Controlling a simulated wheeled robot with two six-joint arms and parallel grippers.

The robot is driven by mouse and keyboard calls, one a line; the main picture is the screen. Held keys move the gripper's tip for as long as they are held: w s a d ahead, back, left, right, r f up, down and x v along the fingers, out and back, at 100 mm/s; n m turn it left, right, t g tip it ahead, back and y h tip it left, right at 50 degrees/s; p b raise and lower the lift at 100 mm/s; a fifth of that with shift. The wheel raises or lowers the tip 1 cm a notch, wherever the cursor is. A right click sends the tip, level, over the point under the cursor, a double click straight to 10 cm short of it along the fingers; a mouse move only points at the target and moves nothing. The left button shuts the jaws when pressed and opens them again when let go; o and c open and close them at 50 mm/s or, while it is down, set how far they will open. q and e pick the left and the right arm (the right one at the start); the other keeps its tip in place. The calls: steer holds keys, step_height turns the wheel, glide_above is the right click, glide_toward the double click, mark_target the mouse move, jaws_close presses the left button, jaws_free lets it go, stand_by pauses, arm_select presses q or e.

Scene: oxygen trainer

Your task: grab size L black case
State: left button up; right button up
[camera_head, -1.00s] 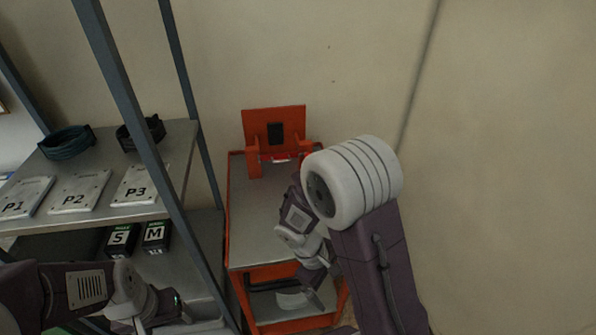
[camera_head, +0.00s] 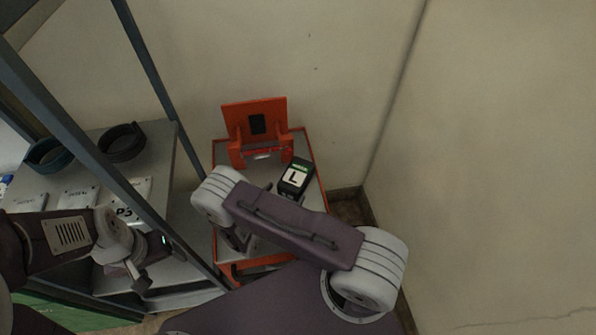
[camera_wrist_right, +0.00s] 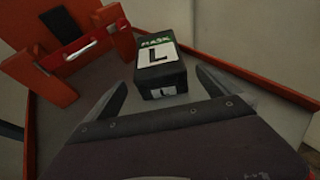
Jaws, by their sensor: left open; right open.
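The black size L case (camera_head: 295,178), with a white L label and a green band, stands on the top of the orange cart (camera_head: 219,243). In the right wrist view the case (camera_wrist_right: 160,62) is just ahead, between and slightly beyond the fingertips. My right gripper (camera_wrist_right: 162,80) is open and empty, with one finger on each side of the case's near end; I cannot tell whether they touch it. In the head view my right arm mostly hides that gripper. My left gripper (camera_head: 153,262) is open and empty beside the shelf at the left.
An orange stand with a raised back panel (camera_head: 256,118) is at the cart's far end, close behind the case. A grey-framed shelf (camera_head: 165,172) with plates and dark straps is on the left. Walls stand behind and to the right.

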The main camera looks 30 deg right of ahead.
mark_target(288, 191)
steer(key=shift+w+d+f, duration=0.2)
steer(key=shift+w+d, duration=0.25)
steer(key=shift+d, duration=0.1)
steer(key=shift+p+x, duration=0.3)
steer(key=shift+x, duration=0.85)
steer(key=x, duration=0.1)
steer(key=p+x, duration=0.1)
steer(key=shift+w+d+f, duration=0.1)
steer(key=shift+d+f, duration=0.15)
steer(key=shift+f, duration=0.1)
steer(key=shift+w+d+f, duration=0.25)
steer(key=shift+w+d, duration=0.1)
steer(key=shift+w+d+f, duration=0.15)
steer(key=c, duration=1.8)
arm_select(q)
step_height(288, 191, up, 2)
arm_select(e)
steer(key=shift+c, duration=0.8)
